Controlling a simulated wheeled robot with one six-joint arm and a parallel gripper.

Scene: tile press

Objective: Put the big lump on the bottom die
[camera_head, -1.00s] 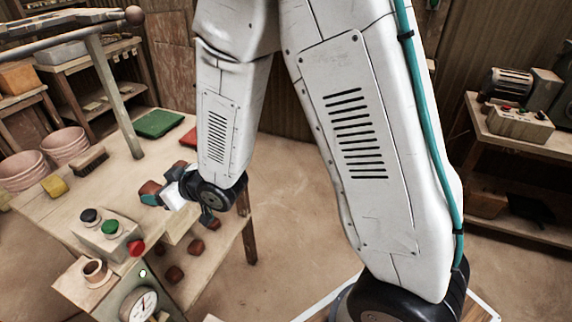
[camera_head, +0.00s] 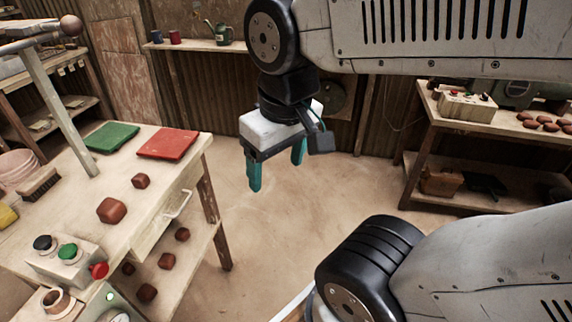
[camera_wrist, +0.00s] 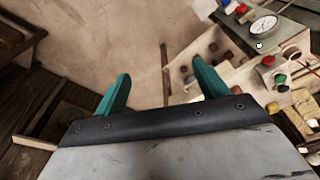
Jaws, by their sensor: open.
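The big lump (camera_head: 112,210), a reddish-brown rounded block, lies on the wooden table to the left in the head view. A smaller lump (camera_head: 140,181) of the same colour lies just behind it. My gripper (camera_head: 277,176) hangs in the air to the right of the table, apart from both lumps. Its two teal fingers point down and are spread with nothing between them. In the wrist view my gripper (camera_wrist: 161,70) also shows empty fingers, with floor beyond. I cannot make out the bottom die in either view.
A green mat (camera_head: 112,137) and a red mat (camera_head: 168,144) lie at the table's back. A button box (camera_head: 66,262) stands at its front. Several lumps sit on the lower shelf (camera_head: 188,262). A slanted bar (camera_head: 74,105) rises at left. Floor below my gripper is clear.

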